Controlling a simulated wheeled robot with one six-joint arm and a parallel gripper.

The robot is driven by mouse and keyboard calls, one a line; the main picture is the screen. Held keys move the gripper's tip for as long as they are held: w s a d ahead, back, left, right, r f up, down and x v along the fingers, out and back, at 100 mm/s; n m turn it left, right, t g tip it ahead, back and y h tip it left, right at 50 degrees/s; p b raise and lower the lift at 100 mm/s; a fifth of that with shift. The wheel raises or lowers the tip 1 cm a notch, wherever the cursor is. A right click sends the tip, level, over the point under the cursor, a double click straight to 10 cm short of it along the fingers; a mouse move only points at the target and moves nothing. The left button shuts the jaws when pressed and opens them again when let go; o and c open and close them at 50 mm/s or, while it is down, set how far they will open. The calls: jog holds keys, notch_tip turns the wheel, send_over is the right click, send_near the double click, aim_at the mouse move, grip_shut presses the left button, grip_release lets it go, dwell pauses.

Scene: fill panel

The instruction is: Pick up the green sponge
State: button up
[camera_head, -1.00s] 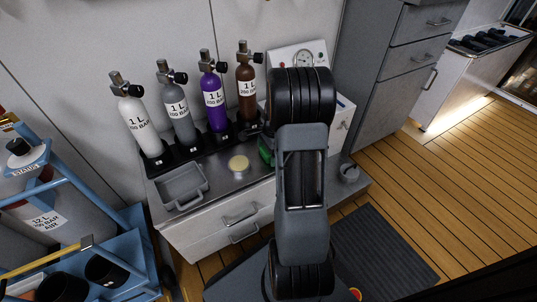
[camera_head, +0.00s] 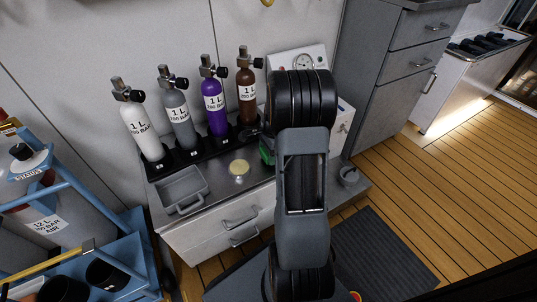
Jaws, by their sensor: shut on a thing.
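A green thing, which looks like the green sponge (camera_head: 267,150), shows as a small patch just left of my arm, above the back of the metal bench top (camera_head: 222,190). Most of it is hidden behind my arm. My gripper is hidden behind my own arm links, so I cannot see its fingers or how they meet the green thing.
White, grey, purple and brown cylinders (camera_head: 213,100) stand in a black rack at the back of the bench. A grey tray (camera_head: 181,205) and a round yellowish disc (camera_head: 239,168) lie in front. A white gauge box (camera_head: 298,62) stands behind my arm.

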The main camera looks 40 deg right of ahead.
jog(key=s+d+r+p, duration=0.1)
jog(key=s+r+p, duration=0.6)
jog(key=s+r, duration=0.4)
jog(key=shift+s+d+r, duration=0.2)
jog(key=shift+s, duration=1.3)
